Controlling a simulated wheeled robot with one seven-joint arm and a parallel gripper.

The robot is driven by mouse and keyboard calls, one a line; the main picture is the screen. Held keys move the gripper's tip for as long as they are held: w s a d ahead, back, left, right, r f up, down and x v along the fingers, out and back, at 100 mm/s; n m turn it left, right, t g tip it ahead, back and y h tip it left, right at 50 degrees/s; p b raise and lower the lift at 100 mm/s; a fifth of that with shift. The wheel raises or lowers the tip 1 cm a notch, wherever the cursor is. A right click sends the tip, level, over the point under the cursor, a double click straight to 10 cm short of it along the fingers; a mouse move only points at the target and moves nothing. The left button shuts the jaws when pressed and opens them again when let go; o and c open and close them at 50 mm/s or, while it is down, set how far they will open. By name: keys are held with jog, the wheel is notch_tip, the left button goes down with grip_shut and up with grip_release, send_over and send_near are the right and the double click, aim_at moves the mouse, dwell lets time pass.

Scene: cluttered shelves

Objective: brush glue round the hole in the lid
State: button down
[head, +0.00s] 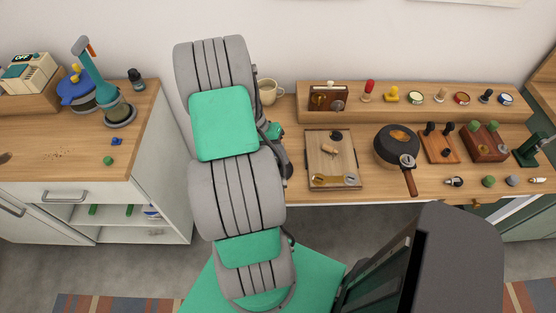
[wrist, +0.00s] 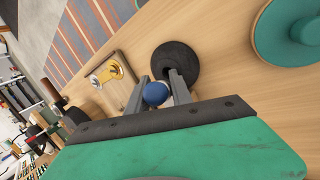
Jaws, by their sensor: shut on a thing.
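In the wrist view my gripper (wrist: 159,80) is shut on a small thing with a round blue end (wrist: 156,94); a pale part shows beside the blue. I cannot make out bristles or the held thing's far end. A black round disc (wrist: 182,54) lies on the wooden top just past the fingertips. It may be the lid; a dark patch near the fingers could be its hole. I cannot tell whether the held thing touches it. In the head view my arm hides the disc and most of my gripper.
A large teal round thing (wrist: 292,35) lies right of the disc in the wrist view. In the head view, a wooden tray (head: 320,150) with small parts, a black pan (head: 381,147) and several tools stand to the right. A cream mug (head: 268,92) stands behind my arm.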

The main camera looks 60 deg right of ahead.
jog(key=shift+s+a+r+p, duration=0.2)
jog(key=shift+s+a, duration=0.1)
jog(key=shift+a, duration=0.15)
jog(key=shift+s+a+r+p, duration=0.15)
jog(key=shift+s+a+p, duration=0.1)
jog(key=shift+a, duration=0.15)
jog(key=shift+w+d, duration=0.25)
jog(key=shift+d, duration=0.25)
jog(key=shift+w+d, duration=0.25)
jog(key=shift+d, duration=0.2)
jog(key=shift+r, duration=0.1)
notch_tip(320, 180, up, 6)
jog(key=p, duration=0.4)
notch_tip(320, 180, up, 3)
jog(key=shift+r+p, duration=0.1)
jog(key=shift+p, duration=1.15)
